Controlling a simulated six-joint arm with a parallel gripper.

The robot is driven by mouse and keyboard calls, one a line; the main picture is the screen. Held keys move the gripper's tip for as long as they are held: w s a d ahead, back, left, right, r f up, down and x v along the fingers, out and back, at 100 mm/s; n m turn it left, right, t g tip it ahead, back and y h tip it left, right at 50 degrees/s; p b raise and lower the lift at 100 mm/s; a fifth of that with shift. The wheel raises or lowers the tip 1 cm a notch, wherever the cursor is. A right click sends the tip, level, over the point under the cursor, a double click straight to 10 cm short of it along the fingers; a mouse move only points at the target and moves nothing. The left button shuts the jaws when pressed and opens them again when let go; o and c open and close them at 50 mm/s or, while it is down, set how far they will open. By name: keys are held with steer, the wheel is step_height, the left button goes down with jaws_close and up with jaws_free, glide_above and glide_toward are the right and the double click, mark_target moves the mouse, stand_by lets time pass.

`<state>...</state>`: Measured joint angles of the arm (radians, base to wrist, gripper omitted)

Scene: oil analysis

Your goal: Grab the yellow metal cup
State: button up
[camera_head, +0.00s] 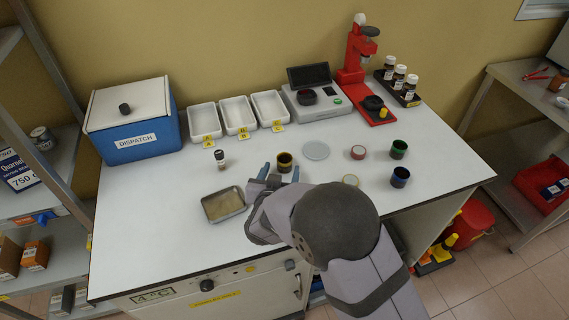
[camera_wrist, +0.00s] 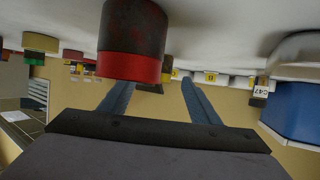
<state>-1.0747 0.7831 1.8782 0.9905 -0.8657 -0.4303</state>
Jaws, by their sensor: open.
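In the wrist view, which is upside down, a dark cup with a red band (camera_wrist: 133,45) is close to the camera and covers part of one finger of my gripper (camera_wrist: 157,84). The yellow cup is not clearly visible there.
A small vial (camera_head: 220,159) and a grey dish (camera_head: 224,204) are to the left. White trays (camera_head: 237,114) stand behind.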

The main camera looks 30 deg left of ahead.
mark_target(283, 166)
steer(key=shift+p+x, duration=1.1)
steer(key=shift+x, duration=2.2)
steer(key=shift+f, duration=0.15)
steer(key=shift+d, duration=0.1)
steer(key=c, duration=1.2)
